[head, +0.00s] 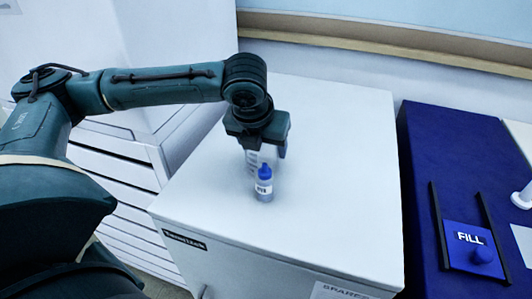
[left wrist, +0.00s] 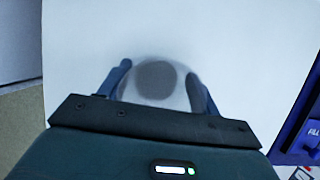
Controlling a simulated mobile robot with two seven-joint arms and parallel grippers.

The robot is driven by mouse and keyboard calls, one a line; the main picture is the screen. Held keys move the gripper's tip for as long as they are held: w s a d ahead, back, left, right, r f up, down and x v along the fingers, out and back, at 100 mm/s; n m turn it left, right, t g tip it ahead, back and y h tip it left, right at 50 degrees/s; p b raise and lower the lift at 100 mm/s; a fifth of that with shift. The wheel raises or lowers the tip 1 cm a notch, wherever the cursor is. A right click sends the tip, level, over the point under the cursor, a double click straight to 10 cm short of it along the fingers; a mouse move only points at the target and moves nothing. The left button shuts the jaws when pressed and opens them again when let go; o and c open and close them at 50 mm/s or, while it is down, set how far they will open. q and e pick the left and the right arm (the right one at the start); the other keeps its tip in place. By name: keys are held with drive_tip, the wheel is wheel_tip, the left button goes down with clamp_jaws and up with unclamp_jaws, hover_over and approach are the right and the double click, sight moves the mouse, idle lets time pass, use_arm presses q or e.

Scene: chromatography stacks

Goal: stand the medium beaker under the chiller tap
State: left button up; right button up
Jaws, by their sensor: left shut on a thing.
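My left gripper (head: 265,150) points down over a white cabinet top and is shut on a clear beaker (head: 252,162). The beaker shows graduation marks, and its upper part is partly hidden by the gripper and by a bottle in front. In the left wrist view the beaker (left wrist: 158,84) is a pale round shape with a grey disc, between my two fingers. I cannot tell whether its base touches the cabinet top. A blue unit marked FILL (head: 470,236) with a round blue knob stands at the right; I cannot make out a tap spout. My right gripper is not in view.
A small bottle with a blue cap (head: 264,184) stands just in front of the beaker. The white cabinet top (head: 340,150) is otherwise clear. A dark blue surface (head: 436,150) lies to its right across an edge. White drawers (head: 115,175) are at the left.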

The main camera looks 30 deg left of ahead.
use_arm(q)
drive_tip(key=o, duration=1)
